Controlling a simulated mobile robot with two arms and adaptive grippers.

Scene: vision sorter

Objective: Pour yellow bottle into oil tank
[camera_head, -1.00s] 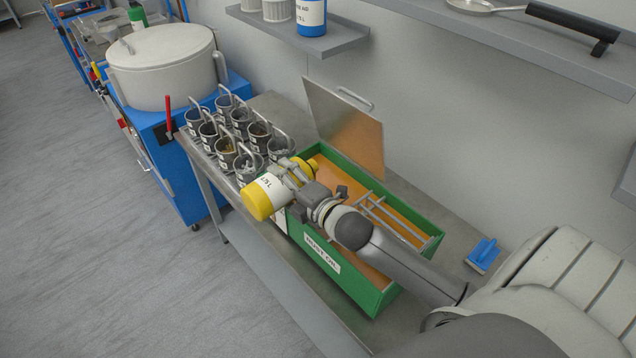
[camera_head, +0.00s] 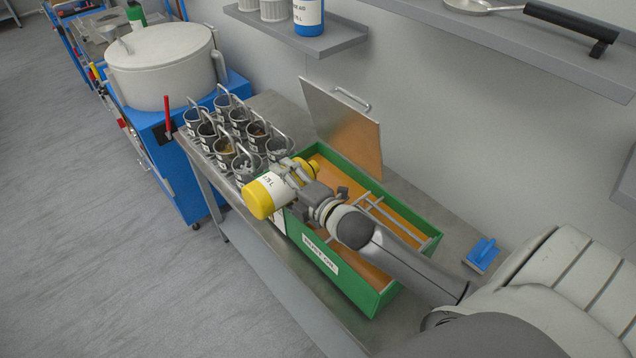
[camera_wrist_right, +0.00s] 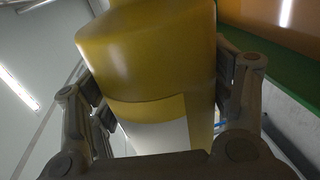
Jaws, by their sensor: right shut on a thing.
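The yellow bottle (camera_head: 262,196) has a white label band and lies tilted near horizontal over the left end of the oil tank. My right gripper (camera_head: 288,178) is shut on it. In the right wrist view the bottle (camera_wrist_right: 150,70) fills the middle between my fingers (camera_wrist_right: 160,105). The oil tank (camera_head: 345,285) is a green open box with a white label on its front, orange-brown liquid inside and a metal rack at its right part. A yellow part (camera_head: 312,168) shows just beyond the gripper over the tank. No stream of liquid is visible. My left gripper is out of view.
Several metal cups (camera_head: 238,135) with handles stand left of the tank. A raised metal lid (camera_head: 343,125) stands behind it. A white drum (camera_head: 162,68) sits on a blue cabinet (camera_head: 180,150). A blue brush (camera_head: 482,254) lies at right on the bench. Shelves line the wall above.

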